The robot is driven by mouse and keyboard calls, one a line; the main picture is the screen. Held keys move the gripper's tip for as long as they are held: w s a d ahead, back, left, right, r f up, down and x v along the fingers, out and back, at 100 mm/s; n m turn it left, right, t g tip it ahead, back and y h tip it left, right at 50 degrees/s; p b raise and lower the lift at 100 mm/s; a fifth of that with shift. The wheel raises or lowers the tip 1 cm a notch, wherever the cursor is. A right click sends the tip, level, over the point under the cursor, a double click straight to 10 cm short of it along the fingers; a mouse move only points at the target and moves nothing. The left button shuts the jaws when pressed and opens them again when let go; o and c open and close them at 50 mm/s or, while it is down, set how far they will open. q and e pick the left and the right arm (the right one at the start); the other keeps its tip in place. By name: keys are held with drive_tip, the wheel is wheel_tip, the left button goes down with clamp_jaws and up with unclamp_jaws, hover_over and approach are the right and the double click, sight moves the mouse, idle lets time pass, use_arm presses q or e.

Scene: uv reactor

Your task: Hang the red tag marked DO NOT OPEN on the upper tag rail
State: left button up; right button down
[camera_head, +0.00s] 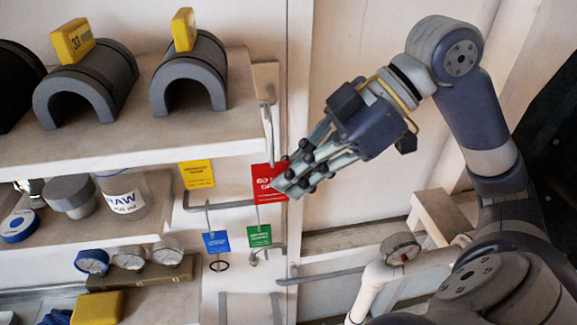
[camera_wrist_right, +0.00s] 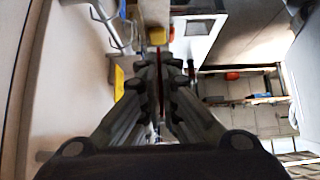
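The red tag (camera_head: 268,184), with white lettering partly covered by my fingers, is upright in front of the wall panel. My right gripper (camera_head: 288,184) reaches in from the right, its fingertips at the tag's right edge. In the right wrist view the fingers (camera_wrist_right: 160,75) are close together with a thin red strip between them, so they are shut on the tag. A metal rail (camera_head: 225,207) runs behind the tag's lower part. A bent metal rod (camera_head: 268,110) shows by the upper shelf's end; the shelf hides where it leads. My left gripper is out of view.
A yellow tag (camera_head: 197,173) hangs below the upper shelf (camera_head: 130,150). A blue tag (camera_head: 216,242) and a green tag (camera_head: 259,236) hang below the metal rail. Grey arches stand on the upper shelf. A pipe with a gauge (camera_head: 400,247) stands below my right arm.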

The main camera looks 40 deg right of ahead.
drive_tip(key=w+d+f, duration=0.1)
drive_tip(key=w, duration=0.1)
drive_tip(key=w+d+f, duration=0.1)
drive_tip(key=w, duration=0.2)
drive_tip(key=w+d+f, duration=0.1)
drive_tip(key=w, duration=0.2)
drive_tip(key=shift+d, duration=0.25)
drive_tip(key=c, duration=1.7)
unclamp_jaws()
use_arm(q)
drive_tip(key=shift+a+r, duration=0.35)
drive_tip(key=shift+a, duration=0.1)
